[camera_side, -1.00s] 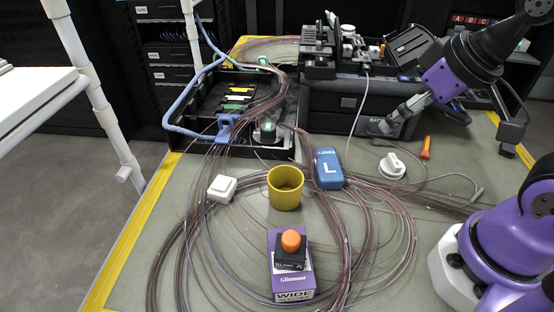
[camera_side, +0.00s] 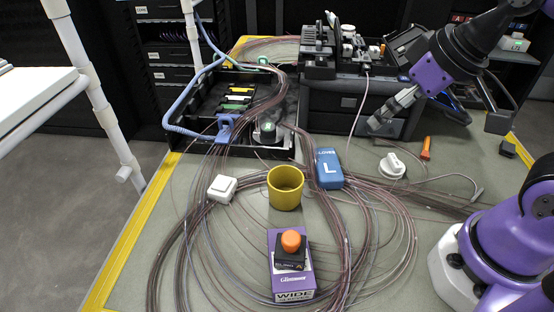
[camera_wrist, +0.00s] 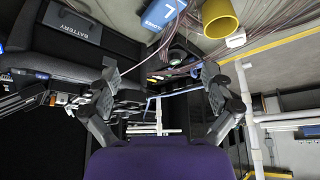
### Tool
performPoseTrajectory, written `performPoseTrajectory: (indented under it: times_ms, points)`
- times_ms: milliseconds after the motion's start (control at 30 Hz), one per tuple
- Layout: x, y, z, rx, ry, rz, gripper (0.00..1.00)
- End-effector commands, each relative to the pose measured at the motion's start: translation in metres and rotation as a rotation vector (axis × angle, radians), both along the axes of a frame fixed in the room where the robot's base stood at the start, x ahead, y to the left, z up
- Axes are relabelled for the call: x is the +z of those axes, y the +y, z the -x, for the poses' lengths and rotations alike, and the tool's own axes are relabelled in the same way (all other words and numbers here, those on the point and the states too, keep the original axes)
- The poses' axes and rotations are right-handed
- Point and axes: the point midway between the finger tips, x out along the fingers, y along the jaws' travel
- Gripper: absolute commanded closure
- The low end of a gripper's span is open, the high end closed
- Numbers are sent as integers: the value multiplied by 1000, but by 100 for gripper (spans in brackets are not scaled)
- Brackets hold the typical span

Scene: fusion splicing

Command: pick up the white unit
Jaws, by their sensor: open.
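A small white box-like unit (camera_side: 222,188) lies on the mat left of the yellow cup, among loose fibres. It also shows in the wrist view (camera_wrist: 236,40) at the upper right, beyond the cup. A white round piece (camera_side: 392,165) with a cable lies farther right. My gripper (camera_side: 384,118) is in the air in front of the black splicing machine, well to the right of and behind the white box. In the wrist view my gripper (camera_wrist: 160,76) has its fingers wide apart with nothing between them.
The yellow cup (camera_side: 285,188), blue gloves box (camera_side: 329,168) and purple box with an orange-topped item (camera_side: 291,265) stand mid-table. A black tray (camera_side: 190,125) is at the back left, and the splicing machine (camera_side: 355,100) behind. Bare mat lies front left.

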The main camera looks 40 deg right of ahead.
Motion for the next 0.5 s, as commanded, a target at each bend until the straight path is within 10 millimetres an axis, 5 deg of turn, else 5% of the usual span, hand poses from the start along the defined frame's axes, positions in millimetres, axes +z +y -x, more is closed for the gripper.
performPoseTrajectory:
  times_ms: [300, 500]
  points:
    - [-24, 94, -97, 328, 63, 16, 5]
    - [-62, 155, -130, 482, 83, 24, 5]
